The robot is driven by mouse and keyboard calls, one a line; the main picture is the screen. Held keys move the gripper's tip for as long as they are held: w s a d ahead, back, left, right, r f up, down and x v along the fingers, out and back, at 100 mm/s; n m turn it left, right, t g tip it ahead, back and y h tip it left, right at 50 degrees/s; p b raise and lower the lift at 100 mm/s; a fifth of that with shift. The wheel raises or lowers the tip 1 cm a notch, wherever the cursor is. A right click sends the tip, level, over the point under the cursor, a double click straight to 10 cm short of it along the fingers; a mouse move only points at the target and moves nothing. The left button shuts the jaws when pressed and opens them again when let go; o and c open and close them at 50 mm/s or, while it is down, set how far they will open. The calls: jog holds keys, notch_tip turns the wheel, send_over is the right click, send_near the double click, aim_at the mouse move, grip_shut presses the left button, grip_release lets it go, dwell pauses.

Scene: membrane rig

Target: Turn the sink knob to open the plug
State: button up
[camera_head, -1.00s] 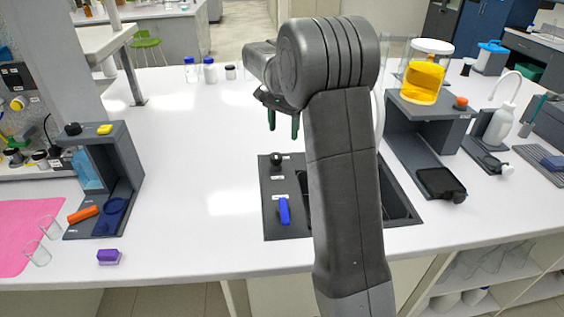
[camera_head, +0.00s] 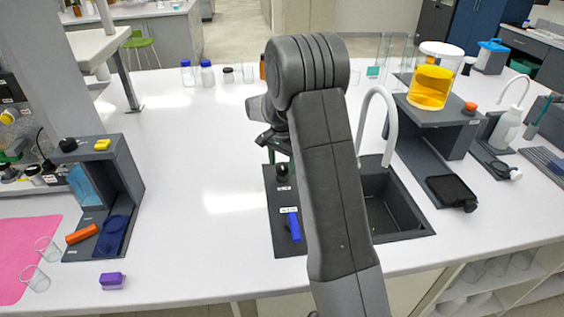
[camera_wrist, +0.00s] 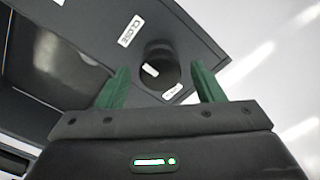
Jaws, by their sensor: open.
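The black round sink knob (camera_wrist: 157,68) sits on the dark sink panel in the wrist view, with a white mark on its top. A label reading CLOSE (camera_wrist: 131,27) is on one side of it and another label (camera_wrist: 173,92) is on the other. My gripper (camera_wrist: 158,85) has its two green fingers apart, and the knob shows between and beyond their tips. I cannot tell whether they touch it. In the head view the knob (camera_head: 282,169) is at the panel's upper left, just below my gripper (camera_head: 279,154). The plug is hidden from view.
A blue lever (camera_head: 294,226) stands on the same panel, nearer the front. The sink basin (camera_head: 395,200) and white curved faucet (camera_head: 364,110) are to the right, partly behind my arm. A dark stand (camera_head: 436,112) with a yellow-filled jar is further right.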

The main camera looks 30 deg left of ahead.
jog(key=shift+c, duration=0.2)
jog(key=c, duration=0.9)
